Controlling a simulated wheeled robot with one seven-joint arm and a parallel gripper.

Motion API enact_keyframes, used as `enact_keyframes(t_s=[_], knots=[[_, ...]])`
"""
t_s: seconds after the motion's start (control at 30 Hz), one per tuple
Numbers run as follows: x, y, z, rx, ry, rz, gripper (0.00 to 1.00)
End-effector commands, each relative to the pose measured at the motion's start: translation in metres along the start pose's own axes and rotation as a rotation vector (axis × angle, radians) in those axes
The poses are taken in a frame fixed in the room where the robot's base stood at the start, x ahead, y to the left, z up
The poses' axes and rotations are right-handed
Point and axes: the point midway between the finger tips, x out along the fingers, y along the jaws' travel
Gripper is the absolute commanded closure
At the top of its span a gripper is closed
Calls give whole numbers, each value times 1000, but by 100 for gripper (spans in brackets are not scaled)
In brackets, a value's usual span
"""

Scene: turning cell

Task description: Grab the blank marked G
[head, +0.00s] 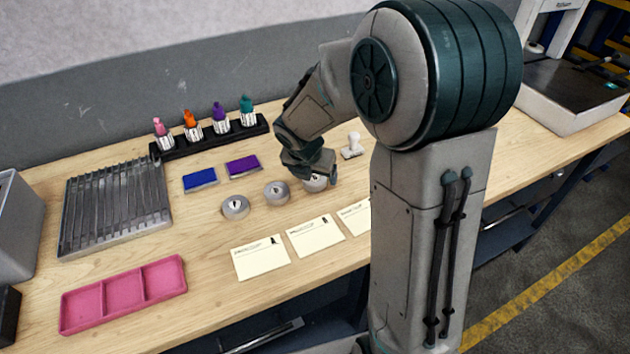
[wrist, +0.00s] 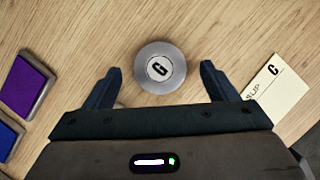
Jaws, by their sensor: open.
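The blank marked G (wrist: 160,67) is a round grey metal disc with a black G on a white centre. In the wrist view it lies on the wooden bench, ahead of my gripper (wrist: 158,82) and between the lines of its two spread fingers. The fingers are open, with a gap on both sides of the blank. In the head view my gripper (head: 310,168) is above the rightmost of three round blanks (head: 316,184), partly hiding it. Two like blanks, a middle one (head: 276,192) and a left one (head: 235,207), lie to its left.
Cards (head: 261,257) lie in front of the blanks. Blue (head: 200,179) and purple (head: 243,165) pads, a white stamp (head: 352,147) and a rack of bottles (head: 167,152) are behind. A pink tray (head: 124,294) and slotted metal rack (head: 115,206) stand left.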

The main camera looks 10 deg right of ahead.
Motion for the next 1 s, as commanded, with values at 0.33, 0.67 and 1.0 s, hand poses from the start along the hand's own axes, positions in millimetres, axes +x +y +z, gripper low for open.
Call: enact_keyframes(t_s=[0.33,0.67,1.0], knots=[[14,0,0,1,-1,1,21],[14,1,1,1,-2,2,73],[4,0,5,3,-4,2,73]])
